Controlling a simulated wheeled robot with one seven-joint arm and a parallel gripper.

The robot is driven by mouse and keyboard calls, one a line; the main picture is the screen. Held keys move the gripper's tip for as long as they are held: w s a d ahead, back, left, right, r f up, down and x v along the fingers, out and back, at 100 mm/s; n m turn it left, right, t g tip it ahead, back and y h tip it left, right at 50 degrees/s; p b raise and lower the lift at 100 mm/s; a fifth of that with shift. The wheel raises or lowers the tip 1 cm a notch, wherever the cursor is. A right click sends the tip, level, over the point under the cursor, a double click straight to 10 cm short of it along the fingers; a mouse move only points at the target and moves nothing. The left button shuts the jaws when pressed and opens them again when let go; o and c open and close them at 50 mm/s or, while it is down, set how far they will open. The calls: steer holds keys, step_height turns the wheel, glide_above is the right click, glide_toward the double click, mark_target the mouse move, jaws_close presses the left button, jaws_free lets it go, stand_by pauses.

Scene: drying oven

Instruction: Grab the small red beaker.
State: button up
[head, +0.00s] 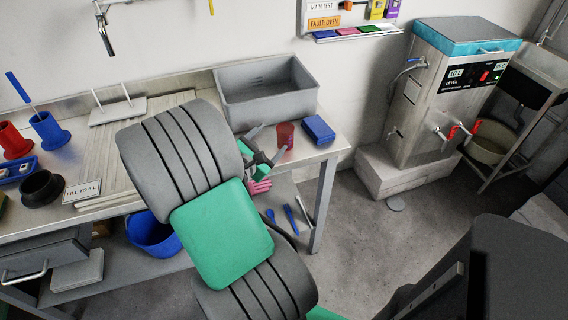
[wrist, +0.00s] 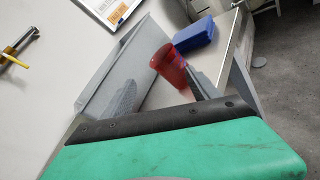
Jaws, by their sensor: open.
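The small red beaker (head: 285,134) stands near the right end of the steel bench, close to a blue block. In the wrist view the red beaker (wrist: 168,66) shows beyond my fingers, nearer the right finger's tip. My gripper (head: 273,138) is open and empty, with its fingers spread just left of and in front of the beaker. In the wrist view my gripper (wrist: 159,79) has clear space between its fingers. The right fingertip looks very close to the beaker; I cannot tell whether they touch.
The blue block (head: 318,130) lies right of the beaker, near the bench's edge. A grey basin (head: 266,97) stands behind. A metal water unit (head: 440,100) stands right, across open floor.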

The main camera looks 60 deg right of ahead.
mark_target(288, 128)
steer(key=n, duration=0.1)
steer(key=s+d+f+n+h, duration=0.1)
steer(key=f+n+b, duration=0.1)
steer(key=shift+s+d+n+h, duration=0.25)
steer(key=shift+s+n+h, duration=0.05)
steer(key=shift+s+n, duration=0.1)
steer(key=shift+s+d+r+n+t+h, duration=0.15)
steer(key=shift+n+t+h, duration=0.15)
steer(key=shift+n, duration=1.1)
steer(key=d, duration=0.8)
steer(key=shift+r, duration=0.15)
steer(key=shift+a, duration=0.1)
steer(key=c, duration=1.4)
